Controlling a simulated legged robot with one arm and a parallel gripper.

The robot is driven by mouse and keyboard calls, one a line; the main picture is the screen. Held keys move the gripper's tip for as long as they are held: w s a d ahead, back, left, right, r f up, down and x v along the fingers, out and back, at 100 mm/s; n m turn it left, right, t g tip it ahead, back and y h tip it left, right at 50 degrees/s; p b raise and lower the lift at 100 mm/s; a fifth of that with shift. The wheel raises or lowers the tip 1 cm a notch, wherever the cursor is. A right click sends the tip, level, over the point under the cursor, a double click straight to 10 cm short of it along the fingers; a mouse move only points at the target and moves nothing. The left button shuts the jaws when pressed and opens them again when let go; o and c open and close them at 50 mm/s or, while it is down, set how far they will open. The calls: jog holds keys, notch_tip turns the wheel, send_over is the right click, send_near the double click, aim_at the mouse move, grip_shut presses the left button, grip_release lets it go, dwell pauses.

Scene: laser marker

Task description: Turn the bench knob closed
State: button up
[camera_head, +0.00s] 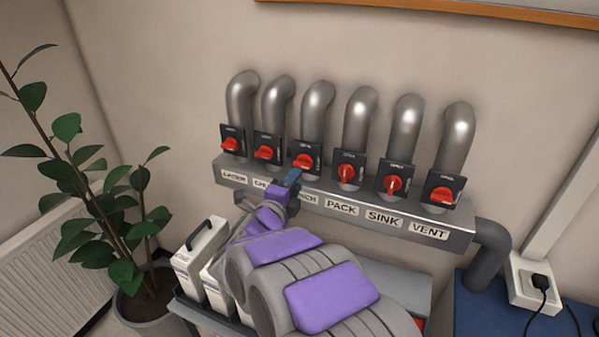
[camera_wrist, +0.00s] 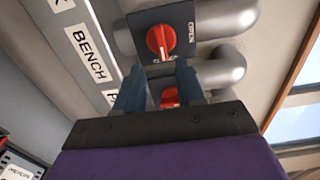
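The bench knob is a red handle (camera_head: 303,161) on a dark square plate, third from the left in the row. My gripper (camera_head: 293,176) is just below the knob in the head view and partly hides the label there. In the wrist view its two blue fingers (camera_wrist: 159,76) are apart, nothing held between them. I cannot tell whether they touch the knob.
Similar red knobs stand on either side, including the pack knob (camera_head: 346,173) to the right, with its handle along the pipe. Grey pipes (camera_head: 316,105) rise behind the plates. A labelled grey rail (camera_head: 455,240) runs below. A plant (camera_head: 130,250) stands at left; white containers (camera_head: 200,255) stand below.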

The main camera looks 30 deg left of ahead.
jog(key=s+d+p, duration=0.1)
jog(key=s, duration=1)
jog(key=shift+s+d+p, duration=0.2)
jog(key=shift+d+p, duration=0.1)
jog(key=shift+p, duration=0.1)
